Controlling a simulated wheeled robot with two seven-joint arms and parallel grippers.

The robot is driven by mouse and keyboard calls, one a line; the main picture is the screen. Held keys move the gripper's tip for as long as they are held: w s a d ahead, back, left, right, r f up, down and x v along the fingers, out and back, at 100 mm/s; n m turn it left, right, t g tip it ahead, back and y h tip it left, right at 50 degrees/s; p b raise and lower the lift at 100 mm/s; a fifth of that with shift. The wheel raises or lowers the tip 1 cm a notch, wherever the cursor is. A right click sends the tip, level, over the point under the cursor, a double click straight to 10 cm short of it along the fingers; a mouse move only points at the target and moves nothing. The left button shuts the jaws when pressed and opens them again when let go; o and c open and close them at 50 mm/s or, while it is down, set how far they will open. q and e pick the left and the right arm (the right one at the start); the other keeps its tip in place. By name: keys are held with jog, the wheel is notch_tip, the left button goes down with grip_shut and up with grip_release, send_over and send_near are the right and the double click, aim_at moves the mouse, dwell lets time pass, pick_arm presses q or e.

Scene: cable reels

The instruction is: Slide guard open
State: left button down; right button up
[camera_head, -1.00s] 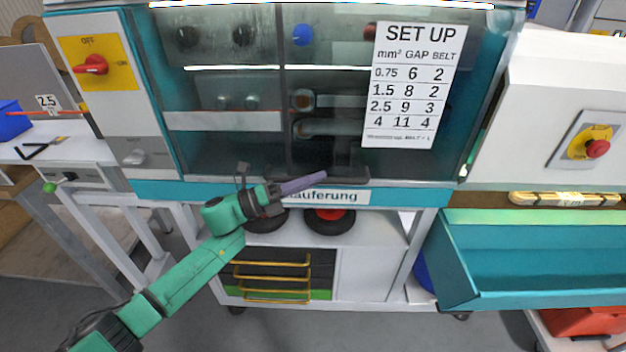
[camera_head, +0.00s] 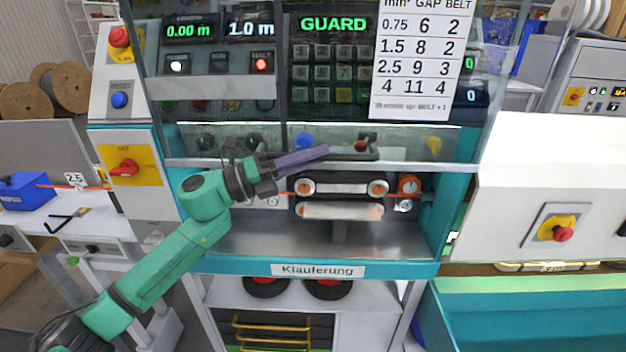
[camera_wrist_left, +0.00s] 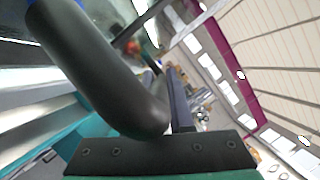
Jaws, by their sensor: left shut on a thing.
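The guard is a clear sliding window with a pale lower edge (camera_head: 430,168), standing raised across the front of the machine. Its dark bar handle (camera_head: 362,154) sits on that lower edge. My left gripper (camera_head: 318,155) reaches in from the left and is shut on the handle. In the left wrist view the handle is a thick dark curved bar (camera_wrist_left: 105,75) close to the camera, and it partly hides the gripper fingers. Below the guard edge, the belt rollers (camera_head: 340,188) stand in the uncovered opening. My right gripper is not in view.
The display behind the guard reads GUARD (camera_head: 333,24). A set-up chart (camera_head: 420,60) is on the window. A white cabinet with a red knob (camera_head: 563,234) stands at right, above a teal bin (camera_head: 530,300). A side table with a blue box (camera_head: 25,193) is at left.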

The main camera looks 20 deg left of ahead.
aim_at(312, 112)
pick_arm(q)
notch_tip(312, 112, up, 9)
jog(key=p, duration=0.3)
jog(key=shift+f+p, duration=0.2)
jog(key=shift+p, duration=0.1)
jog(key=c, duration=0.8)
grip_release()
jog(key=shift+f, duration=0.1)
